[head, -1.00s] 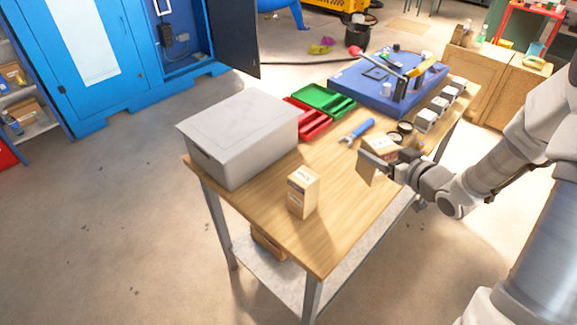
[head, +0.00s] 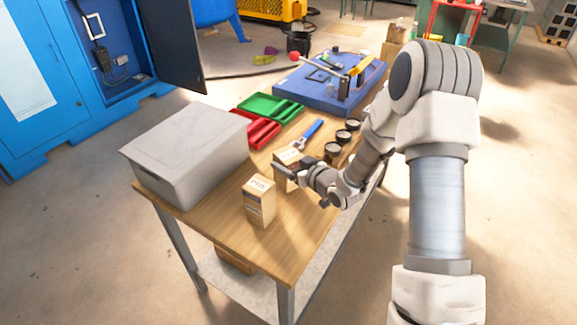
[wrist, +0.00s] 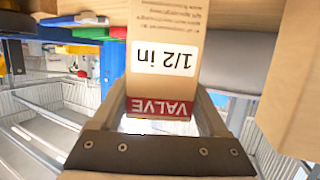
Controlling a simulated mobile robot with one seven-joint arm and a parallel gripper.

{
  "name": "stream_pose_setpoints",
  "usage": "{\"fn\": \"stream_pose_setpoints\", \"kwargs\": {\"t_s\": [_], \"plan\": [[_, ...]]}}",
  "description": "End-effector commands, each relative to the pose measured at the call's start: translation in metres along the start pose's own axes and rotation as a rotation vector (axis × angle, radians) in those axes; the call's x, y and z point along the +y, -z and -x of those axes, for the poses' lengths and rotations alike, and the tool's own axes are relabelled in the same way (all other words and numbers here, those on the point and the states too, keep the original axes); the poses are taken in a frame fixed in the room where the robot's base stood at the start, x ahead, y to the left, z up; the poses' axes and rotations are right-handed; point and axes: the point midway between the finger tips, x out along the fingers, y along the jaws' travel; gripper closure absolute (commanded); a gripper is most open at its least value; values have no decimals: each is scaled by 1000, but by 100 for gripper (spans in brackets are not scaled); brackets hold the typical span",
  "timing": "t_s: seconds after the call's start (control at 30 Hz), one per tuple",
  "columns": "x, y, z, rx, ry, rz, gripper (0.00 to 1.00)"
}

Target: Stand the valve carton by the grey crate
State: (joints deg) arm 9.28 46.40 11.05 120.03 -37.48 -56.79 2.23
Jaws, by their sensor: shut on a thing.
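The valve carton, a tan box with a red "VALVE" band and a white "1/2 in" label, fills the middle of the wrist view (wrist: 165,60). My gripper (wrist: 160,98) is shut on it, one finger along each side. In the head view my gripper (head: 284,169) and the valve carton (head: 289,155) are over the table, right of and behind another tan carton. Whether the carton's base touches the table I cannot tell. The grey crate (head: 187,145) stands on the left end of the table, with that other carton between it and my gripper.
The other carton (head: 260,203) stands upright, close to my gripper. Behind are red (head: 263,132) and green (head: 268,106) trays, a blue-handled wrench (head: 312,128) and several dark round parts (head: 343,137). Bare tabletop (head: 228,213) lies in front of the crate.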

Motion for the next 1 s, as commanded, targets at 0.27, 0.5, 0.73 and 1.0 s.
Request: {"fn": "stream_pose_setpoints", "kwargs": {"t_s": [0.27, 0.5, 0.73, 1.0], "plan": [[0, -12, -4, 5, 0, 3, 100], [0, -16, -6, 5, 0, 2, 100], [0, -16, -5, 1, 0, 1, 0], [0, -11, -2, 1, 0, 1, 0]]}}
